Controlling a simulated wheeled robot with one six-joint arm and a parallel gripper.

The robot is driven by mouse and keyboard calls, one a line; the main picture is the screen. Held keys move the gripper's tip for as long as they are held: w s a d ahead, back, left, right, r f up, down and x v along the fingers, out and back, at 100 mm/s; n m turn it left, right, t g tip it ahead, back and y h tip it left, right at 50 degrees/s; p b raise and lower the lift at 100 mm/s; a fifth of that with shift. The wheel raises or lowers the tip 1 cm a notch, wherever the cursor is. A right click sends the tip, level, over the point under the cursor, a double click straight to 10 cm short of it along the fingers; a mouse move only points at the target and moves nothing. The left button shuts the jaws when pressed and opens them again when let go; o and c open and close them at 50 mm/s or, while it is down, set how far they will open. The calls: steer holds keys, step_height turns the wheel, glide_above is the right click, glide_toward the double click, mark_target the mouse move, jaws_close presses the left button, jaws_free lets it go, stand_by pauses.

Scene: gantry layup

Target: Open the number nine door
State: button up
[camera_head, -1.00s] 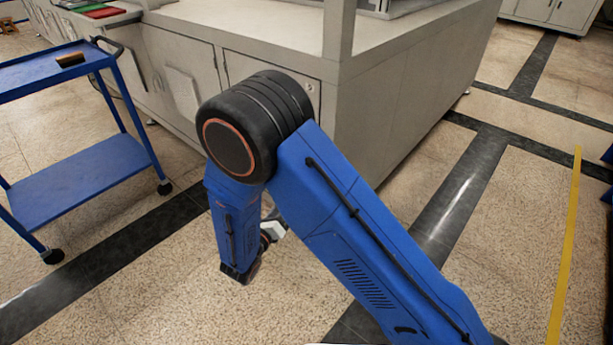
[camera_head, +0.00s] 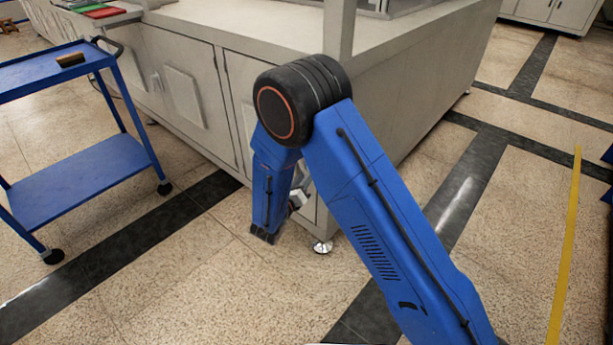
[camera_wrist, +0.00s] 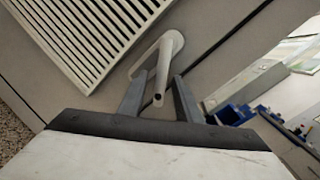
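In the wrist view a pale grey lever handle (camera_wrist: 163,72) on a round base stands out from a grey cabinet door (camera_wrist: 120,55). No number is readable, so I cannot tell whether this is the number nine door. My gripper (camera_wrist: 159,76) has its two dark fingers apart, one on each side of the handle's end. Gaps show between handle and fingers. In the head view the cabinet (camera_head: 397,105) has several doors in its front, all looking shut. My arm hides part of the rightmost door (camera_head: 240,85) and my gripper's fingertips.
A slatted vent (camera_wrist: 88,35) is beside the handle in the wrist view. A blue cart (camera_head: 85,180) with a dark block on top stands left of the cabinet. Open floor (camera_head: 190,290) lies in front, and a yellow line (camera_head: 566,250) runs along the right.

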jaws_close()
stand_by(0.3)
steer(key=r+n, duration=0.1)
steer(key=n, duration=0.1)
steer(key=s+d+r+n+g, duration=0.1)
steer(key=n, duration=0.1)
steer(key=shift+d+n, duration=0.15)
steer(key=shift+n, duration=0.15)
steer(key=shift+s+d+r+n+g, duration=0.1)
steer(key=shift+r+n+g, duration=0.2)
steer(key=shift+r+n, duration=0.45)
steer(key=shift+s+d+r+n+g, duration=0.1)
steer(key=shift+r+n+g, duration=0.2)
steer(key=shift+n, duration=0.75)
